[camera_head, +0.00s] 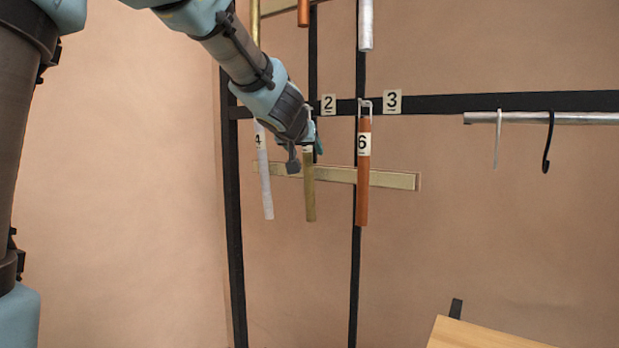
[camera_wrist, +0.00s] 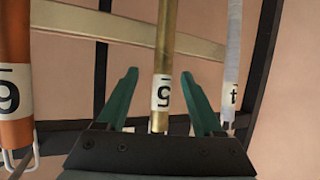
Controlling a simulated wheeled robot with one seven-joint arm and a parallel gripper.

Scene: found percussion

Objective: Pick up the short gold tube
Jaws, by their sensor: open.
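A gold tube (camera_head: 310,194) hangs upright in the lower row, between a silver tube and a copper tube. In the wrist view the gold tube (camera_wrist: 167,40) carries a white number label and runs between my two green fingers. My gripper (camera_head: 307,153) is open at the tube's upper part, and in the wrist view the gripper (camera_wrist: 160,76) shows a gap on both sides of the tube. The tube's top end is hidden behind my gripper in the head view. Another gold tube (camera_head: 255,22) is partly visible at the top edge.
A silver tube (camera_head: 265,185) labelled 4 hangs close on the left, a copper tube (camera_head: 362,195) labelled 6 on the right. A brass-coloured bar (camera_head: 395,180) runs behind them on a black frame (camera_head: 440,104). A rail with hooks (camera_head: 585,118) and a wooden surface (camera_head: 475,335) are at right.

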